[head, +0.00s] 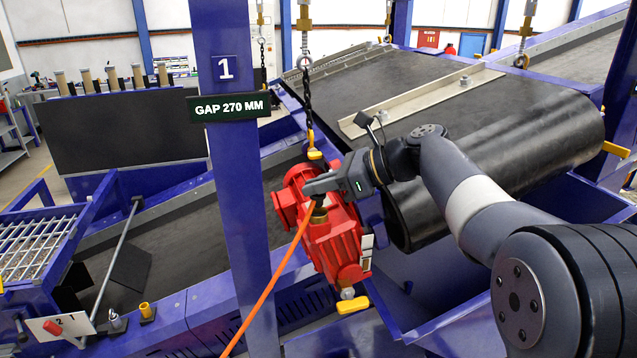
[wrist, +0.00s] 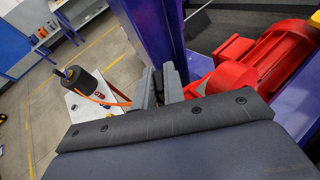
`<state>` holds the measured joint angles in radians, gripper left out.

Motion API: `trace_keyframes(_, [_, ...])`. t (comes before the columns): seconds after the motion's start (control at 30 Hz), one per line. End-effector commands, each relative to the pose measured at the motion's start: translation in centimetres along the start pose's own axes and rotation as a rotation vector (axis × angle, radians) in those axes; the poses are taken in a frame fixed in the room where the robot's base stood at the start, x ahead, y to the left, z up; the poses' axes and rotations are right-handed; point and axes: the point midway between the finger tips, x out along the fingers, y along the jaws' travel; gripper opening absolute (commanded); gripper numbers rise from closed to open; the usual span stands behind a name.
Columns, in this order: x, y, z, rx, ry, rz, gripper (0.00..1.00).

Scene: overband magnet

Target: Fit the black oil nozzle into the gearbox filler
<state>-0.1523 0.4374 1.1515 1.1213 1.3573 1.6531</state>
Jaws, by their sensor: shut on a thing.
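The red gearbox (head: 330,240) hangs in front of the magnet's drum in the head view; its red casing (wrist: 265,60) fills the right of the wrist view. My gripper (head: 314,188) is at the gearbox's top, shut on the nozzle, which is mostly hidden by the fingers. A small dark and brass piece (head: 319,214) shows just below the fingers, against the gearbox; I cannot tell how much is nozzle and how much filler. An orange hose (head: 270,285) runs from there down to the left. In the wrist view my fingers (wrist: 160,80) hide the nozzle tip.
A blue post (head: 235,160) with a "GAP 270 MM" sign (head: 229,107) stands close left of the gearbox. A chain (head: 308,95) hangs above it. The black belt drum (head: 500,150) is behind my arm. A dark canister (wrist: 86,84) stands on a white surface in the wrist view.

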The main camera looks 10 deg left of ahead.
Motion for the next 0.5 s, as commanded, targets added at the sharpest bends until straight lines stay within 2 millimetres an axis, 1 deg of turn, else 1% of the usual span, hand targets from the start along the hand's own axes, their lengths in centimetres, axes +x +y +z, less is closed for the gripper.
trace_keyframes(0.27, [0.05,-0.01,-0.09,0.000,0.000,0.000,0.00])
trace_keyframes(0.5, [0.28,-0.02,-0.59,0.001,0.000,0.000,0.00])
